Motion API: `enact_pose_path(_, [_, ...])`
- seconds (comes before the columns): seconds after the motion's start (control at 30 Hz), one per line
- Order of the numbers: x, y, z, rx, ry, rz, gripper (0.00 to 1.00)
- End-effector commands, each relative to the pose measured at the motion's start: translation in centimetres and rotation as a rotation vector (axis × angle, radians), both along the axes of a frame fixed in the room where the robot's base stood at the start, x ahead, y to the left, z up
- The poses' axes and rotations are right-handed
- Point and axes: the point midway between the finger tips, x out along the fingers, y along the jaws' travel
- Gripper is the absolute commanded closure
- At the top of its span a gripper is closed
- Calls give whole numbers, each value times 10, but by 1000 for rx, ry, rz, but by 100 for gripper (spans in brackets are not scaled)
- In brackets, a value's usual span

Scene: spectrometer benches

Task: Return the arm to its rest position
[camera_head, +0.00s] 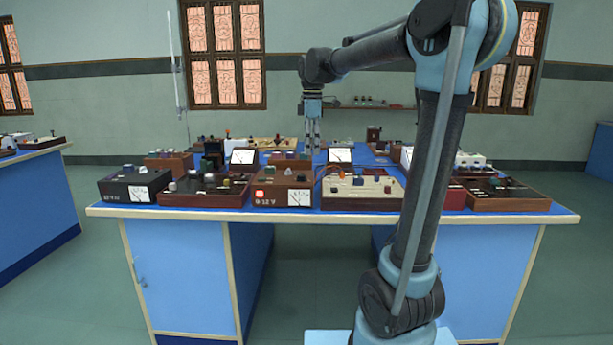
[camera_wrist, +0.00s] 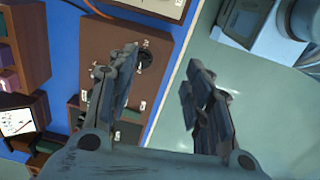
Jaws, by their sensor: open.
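My arm rises on the right of the head view and reaches over the bench. My gripper (camera_head: 313,142) hangs pointing down above the blue bench (camera_head: 270,216), among the instruments. In the wrist view my gripper (camera_wrist: 165,100) has its two fingers apart with nothing between them. Below it there are a brown instrument box (camera_wrist: 150,55), the blue bench edge and the grey-green floor (camera_wrist: 222,80). The gripper's height above the bench is hard to tell.
A black meter box (camera_head: 130,186), a brown 0-12 V supply (camera_head: 270,198), a cream-topped panel (camera_head: 350,187) and a brown box at right (camera_head: 505,194) line the front edge. More meters stand behind. Another bench (camera_head: 35,200) stands left. The floor in front is clear.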

Motion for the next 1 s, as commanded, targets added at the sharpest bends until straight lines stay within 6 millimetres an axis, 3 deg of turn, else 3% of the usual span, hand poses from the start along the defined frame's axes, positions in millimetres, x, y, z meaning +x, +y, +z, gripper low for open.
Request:
enact_pose_path(0.1, [-29,-29,-14,8,-14,-144,54])
enact_pose_path(0.4, [-99,-87,-58,34,-48,-511,54])
enact_pose_path(0.67, [-161,-126,-110,63,-77,-827,54])
enact_pose_path(1.0, [-237,-161,-193,113,-111,-1240,54])
